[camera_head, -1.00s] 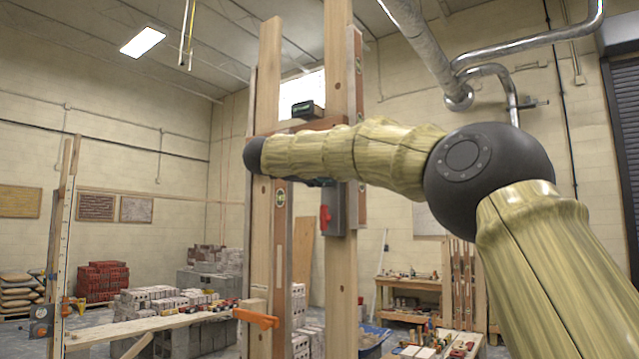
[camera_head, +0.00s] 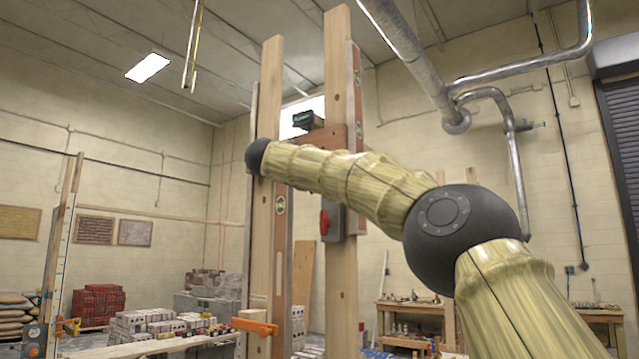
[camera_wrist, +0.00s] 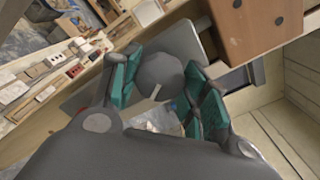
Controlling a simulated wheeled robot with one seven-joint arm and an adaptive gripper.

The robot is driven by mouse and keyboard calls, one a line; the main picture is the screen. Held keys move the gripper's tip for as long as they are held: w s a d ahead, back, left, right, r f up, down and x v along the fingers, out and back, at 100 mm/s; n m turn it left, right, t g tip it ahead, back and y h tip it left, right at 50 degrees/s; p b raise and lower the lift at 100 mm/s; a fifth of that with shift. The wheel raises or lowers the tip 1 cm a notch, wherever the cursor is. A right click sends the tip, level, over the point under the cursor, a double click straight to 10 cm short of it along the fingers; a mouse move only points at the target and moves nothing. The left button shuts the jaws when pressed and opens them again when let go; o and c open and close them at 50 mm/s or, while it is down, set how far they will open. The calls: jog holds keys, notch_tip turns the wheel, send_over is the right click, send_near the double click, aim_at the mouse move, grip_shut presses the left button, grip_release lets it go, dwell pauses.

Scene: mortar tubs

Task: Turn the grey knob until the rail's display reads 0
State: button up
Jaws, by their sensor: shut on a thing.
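The grey knob (camera_wrist: 160,74) is a rounded grey piece with a pale mark on its lower side. It sits between the teal pads of my gripper (camera_wrist: 158,88) in the wrist view, and the gripper is shut on it. In the head view my own arm hides the knob and the gripper. A reddish-brown wooden rail (camera_head: 328,136) crosses two upright timber posts, and part of what looks like it shows in the wrist view (camera_wrist: 262,28). A dark box with a greenish face (camera_head: 308,119) sits on top of the rail; it may be the display, but I cannot read it.
Two tall timber posts (camera_head: 342,90) stand in front of me, with spirit levels on them. A grey box with a red handle (camera_head: 326,222) is fixed below the rail. An orange clamp (camera_head: 254,326) grips the left post low down. A workbench (camera_head: 410,312) stands behind at right.

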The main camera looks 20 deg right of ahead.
jog(key=shift+w+f, duration=0.1)
jog(key=shift+f, duration=0.2)
jog(key=o, duration=1)
jog(key=shift+d+r, duration=0.1)
jog(key=shift+d, duration=0.05)
jog(key=shift+r, duration=0.1)
jog(key=v, duration=1.2)
